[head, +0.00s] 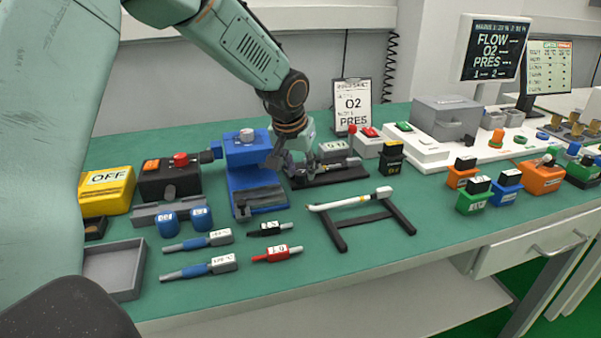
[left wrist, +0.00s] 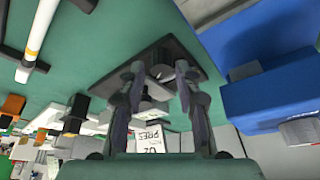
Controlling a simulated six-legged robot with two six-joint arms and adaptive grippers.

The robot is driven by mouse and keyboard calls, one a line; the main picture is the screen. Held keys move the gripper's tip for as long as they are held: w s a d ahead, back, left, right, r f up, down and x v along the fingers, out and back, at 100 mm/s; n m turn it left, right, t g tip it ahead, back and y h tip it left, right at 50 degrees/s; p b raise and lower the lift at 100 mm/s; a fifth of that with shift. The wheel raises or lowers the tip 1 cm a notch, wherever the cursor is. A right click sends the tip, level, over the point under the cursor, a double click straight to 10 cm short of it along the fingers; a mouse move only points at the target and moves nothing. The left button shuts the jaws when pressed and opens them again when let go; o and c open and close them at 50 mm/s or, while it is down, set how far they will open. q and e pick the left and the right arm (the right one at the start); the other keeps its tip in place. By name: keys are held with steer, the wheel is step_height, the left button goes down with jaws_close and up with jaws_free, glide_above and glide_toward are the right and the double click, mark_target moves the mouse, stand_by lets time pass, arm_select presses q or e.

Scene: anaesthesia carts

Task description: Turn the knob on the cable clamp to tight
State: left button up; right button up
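The cable clamp (head: 345,172) is a black base plate with grey parts on top, standing on the green table right of the blue device. A white label stands on its far side. My left gripper (head: 290,163) is over the clamp's left end, pointing down. In the left wrist view, its two fingers (left wrist: 158,78) are spread on either side of a grey rounded part that looks like the knob (left wrist: 158,90). I cannot tell whether they touch it. The clamp's dark base (left wrist: 178,52) shows behind the fingertips. The knob's setting is not readable. My right gripper is not in view.
The blue device (head: 246,152) stands close left of the clamp. A black stand (head: 341,234) with a white probe is in front. The O2 sign (head: 352,104) is behind. Several labelled connectors lie in front left, beside a grey tray (head: 136,268).

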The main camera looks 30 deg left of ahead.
arm_select(q)
steer(key=shift+w+f, duration=0.15)
steer(key=shift+f, duration=0.2)
steer(key=shift+a+f, duration=0.1)
steer(key=shift+a, duration=0.05)
steer(key=shift+c, duration=0.9)
jaws_close()
steer(key=shift+m+p, duration=0.4)
steer(key=shift+p, duration=0.8)
steer(key=shift+m+h+p, duration=0.3)
steer(key=shift+m+p, duration=0.1)
steer(key=shift+p, duration=0.15)
